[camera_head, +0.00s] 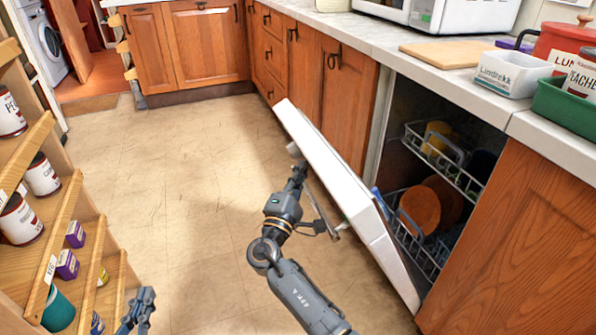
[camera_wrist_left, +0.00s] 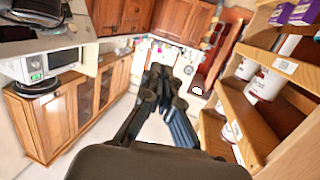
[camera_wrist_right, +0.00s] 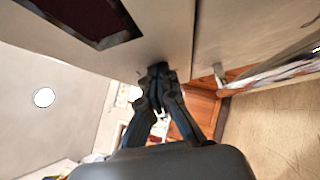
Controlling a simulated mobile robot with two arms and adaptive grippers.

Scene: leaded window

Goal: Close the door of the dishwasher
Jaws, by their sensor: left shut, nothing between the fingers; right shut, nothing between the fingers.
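The dishwasher door (camera_head: 335,170) is a white panel that stands partly open, tilted out from the counter front. Behind it the dishwasher's interior shows wire racks (camera_head: 440,160) with an orange plate and other dishes. My right gripper (camera_head: 298,168) is shut and empty at the outer, floor side of the door, near its far end. In the right wrist view its fingertips (camera_wrist_right: 158,70) are at a grey panel; contact cannot be told. My left gripper (camera_head: 146,294) is shut and empty, low beside the shelves. It also shows in the left wrist view (camera_wrist_left: 158,72).
A wooden shelf (camera_head: 75,190) with cans and small boxes stands at the left. Wooden cabinets (camera_head: 345,95) and a counter (camera_head: 370,38) with a microwave, cutting board and canisters run along the right. The floor (camera_head: 185,170) between is clear.

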